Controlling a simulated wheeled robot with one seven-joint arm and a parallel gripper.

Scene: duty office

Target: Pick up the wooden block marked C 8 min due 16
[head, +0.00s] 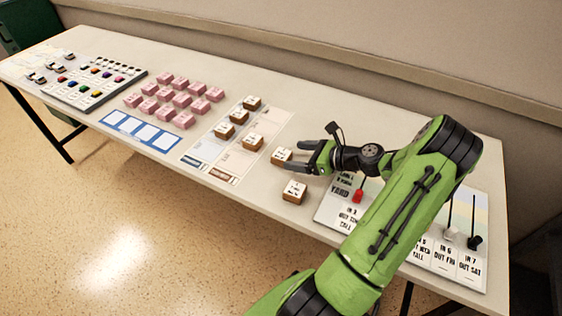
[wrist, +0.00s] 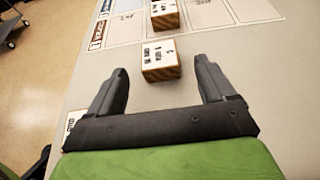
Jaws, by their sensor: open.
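Several wooden blocks with white lettered tops are on the table; the lettering is too small to read surely, so I cannot tell which is C. One block (head: 281,155) sits just off my open gripper's (head: 301,158) fingertips. In the wrist view, this block (wrist: 160,60) is upright, ahead of and between the fingers of my gripper (wrist: 164,80), with nothing held. Another block (wrist: 165,15) stands beyond it, on the marked sheet. A separate block (head: 294,191) sits nearer the table's front edge; part of it shows at the left in the wrist view (wrist: 73,121).
A marked sheet (head: 202,152) carries several more wooden blocks. Pink blocks (head: 167,96) stand in rows left of it, near a blue-framed card (head: 142,131) and a board with coloured pieces (head: 95,88). A lever panel (head: 330,209) lies under my arm. A wall runs behind the table.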

